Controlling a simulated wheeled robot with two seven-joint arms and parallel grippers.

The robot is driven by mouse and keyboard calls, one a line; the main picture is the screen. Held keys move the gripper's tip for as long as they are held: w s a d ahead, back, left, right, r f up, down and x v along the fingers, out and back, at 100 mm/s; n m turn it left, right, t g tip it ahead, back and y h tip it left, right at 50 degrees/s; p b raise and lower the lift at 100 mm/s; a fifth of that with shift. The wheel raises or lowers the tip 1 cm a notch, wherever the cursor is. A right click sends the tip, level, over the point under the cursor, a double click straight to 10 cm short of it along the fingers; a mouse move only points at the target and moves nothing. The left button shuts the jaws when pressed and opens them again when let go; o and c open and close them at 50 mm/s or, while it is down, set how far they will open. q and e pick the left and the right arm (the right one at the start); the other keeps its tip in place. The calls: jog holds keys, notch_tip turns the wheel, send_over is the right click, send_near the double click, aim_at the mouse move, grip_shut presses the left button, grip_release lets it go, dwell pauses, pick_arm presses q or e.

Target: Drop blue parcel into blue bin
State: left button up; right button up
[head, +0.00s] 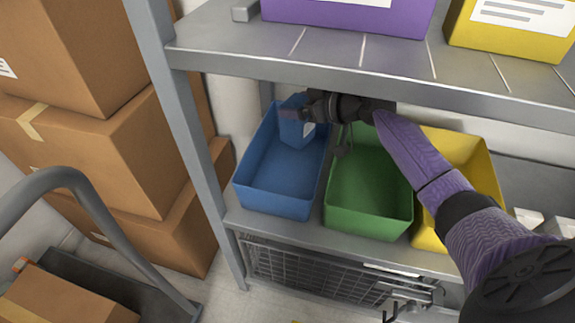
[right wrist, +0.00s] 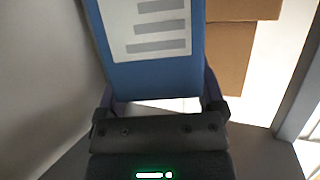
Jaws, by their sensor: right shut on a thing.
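The blue bin (head: 275,178) stands on the lower shelf at the left, open at the top. The blue parcel (head: 292,128) is over the back right part of this bin. My right gripper (head: 310,108) is shut on the parcel. In the right wrist view the parcel (right wrist: 155,72), with its white label, sits between the fingers of my right gripper (right wrist: 160,100). In the head view I cannot tell whether the parcel touches the bin wall. My left gripper is not in view.
A green bin (head: 368,205) and a yellow bin (head: 482,165) stand right of the blue bin. The upper shelf (head: 380,65), with a purple bin (head: 350,15) on it, hangs close above my right arm. A grey post (head: 180,110) and stacked cartons (head: 120,150) are at the left.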

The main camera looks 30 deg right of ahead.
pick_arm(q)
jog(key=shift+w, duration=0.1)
pick_arm(e)
jog(key=shift+r, duration=0.1)
jog(key=o, duration=1.1)
pick_arm(q)
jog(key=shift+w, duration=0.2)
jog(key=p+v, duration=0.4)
jog(key=p, duration=0.1)
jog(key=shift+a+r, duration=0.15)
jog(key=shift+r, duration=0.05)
pick_arm(e)
jog(key=v, duration=1)
